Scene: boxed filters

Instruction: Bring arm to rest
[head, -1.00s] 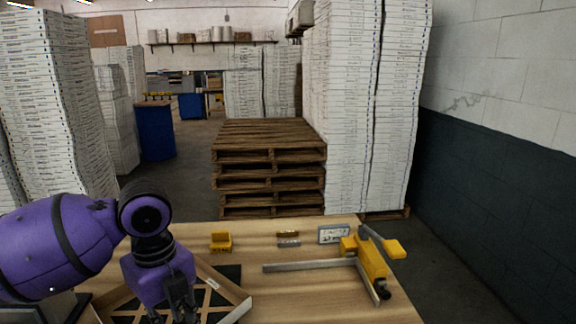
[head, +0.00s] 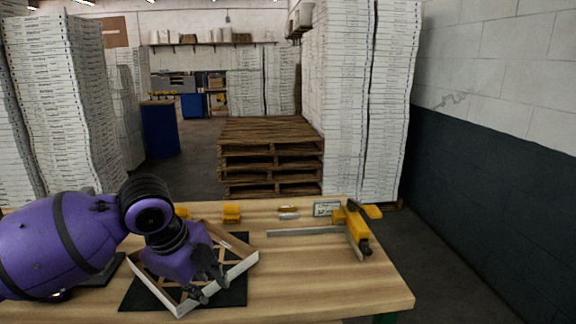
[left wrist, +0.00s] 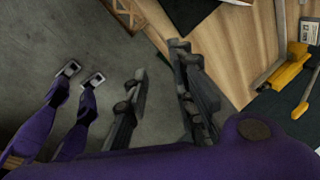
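My left arm reaches in from the left in the head view. Its gripper (head: 211,286) hangs in front of a shallow square box (head: 242,267) with wooden cross strips inside. The gripper hides part of the box. In the left wrist view the two fingers of this gripper (left wrist: 158,58) stand apart, with grey floor and some table behind the gap and nothing between them. My right gripper cannot be made out.
The box lies on a black mat (head: 234,297) on the wooden table (head: 330,280). A yellow clamp (head: 355,228) with a long bar lies at the right. A small yellow block (head: 232,214) and a label plate (head: 327,208) are at the back. Pallets (head: 270,160) stand beyond. The front right is clear.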

